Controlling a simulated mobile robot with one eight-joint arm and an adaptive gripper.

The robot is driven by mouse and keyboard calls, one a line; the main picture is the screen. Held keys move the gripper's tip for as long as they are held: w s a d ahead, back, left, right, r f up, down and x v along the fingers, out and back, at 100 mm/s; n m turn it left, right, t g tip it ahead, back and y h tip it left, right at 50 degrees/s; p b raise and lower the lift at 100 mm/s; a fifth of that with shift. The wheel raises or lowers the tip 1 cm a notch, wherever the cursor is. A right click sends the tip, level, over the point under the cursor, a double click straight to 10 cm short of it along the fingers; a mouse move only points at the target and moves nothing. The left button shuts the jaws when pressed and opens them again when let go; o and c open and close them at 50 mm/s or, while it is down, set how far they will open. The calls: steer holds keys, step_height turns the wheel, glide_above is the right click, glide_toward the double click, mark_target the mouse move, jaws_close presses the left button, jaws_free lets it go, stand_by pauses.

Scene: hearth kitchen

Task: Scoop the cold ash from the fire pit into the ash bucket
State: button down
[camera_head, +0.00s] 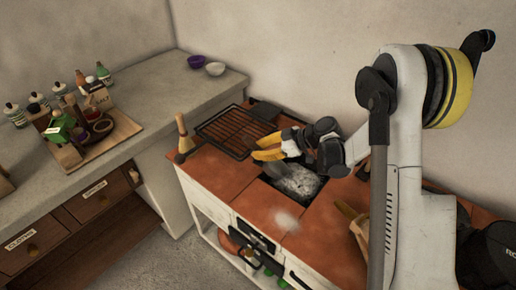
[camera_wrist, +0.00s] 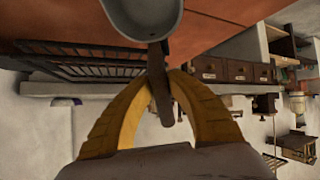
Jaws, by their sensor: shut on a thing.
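My gripper (camera_head: 256,155) has yellow fingers shut on the handle of a grey metal scoop. In the wrist view the scoop's handle (camera_wrist: 159,92) runs between the fingers (camera_wrist: 161,75), and its bowl (camera_wrist: 145,18) shows at the top edge. In the head view the scoop is partly hidden, just below the fingers and close to the fire pit's left side. The fire pit (camera_head: 297,183) is a square opening in the red-tiled hearth, with pale grey ash inside. I cannot tell whether the scoop holds ash. I cannot make out the ash bucket.
A black grill grate (camera_head: 237,132) lies behind and left of the pit. A brush (camera_head: 182,136) stands at the hearth's left corner. A pale blurred patch (camera_head: 287,220) shows in front of the pit. Wooden items (camera_head: 352,220) are right of it. A counter (camera_head: 150,95) stands left.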

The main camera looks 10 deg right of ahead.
steer(key=shift+s+d+f+b, duration=0.1)
steer(key=shift+d+f+b, duration=0.2)
steer(key=shift+f, duration=0.3)
steer(key=shift+s+d+f+b, duration=0.1)
steer(key=shift+d+f+b, duration=0.1)
steer(key=shift+d+f, duration=0.3)
steer(key=shift+s+d+f, duration=0.1)
steer(key=shift+s+d, duration=0.05)
steer(key=shift+d, duration=0.8)
steer(key=shift+s+d+f, duration=0.1)
steer(key=shift+s+d, duration=0.1)
steer(key=shift+d, duration=0.7)
steer(key=shift+s+d, duration=0.15)
steer(key=shift+d, duration=0.8)
steer(key=shift+r, duration=0.1)
step_height(320, 180, up, 15)
steer(key=g+h+p, duration=0.1)
steer(key=h+p, duration=0.5)
steer(key=p, duration=0.9)
steer(key=shift+n+g+h+p, duration=0.3)
steer(key=shift+n, duration=0.1)
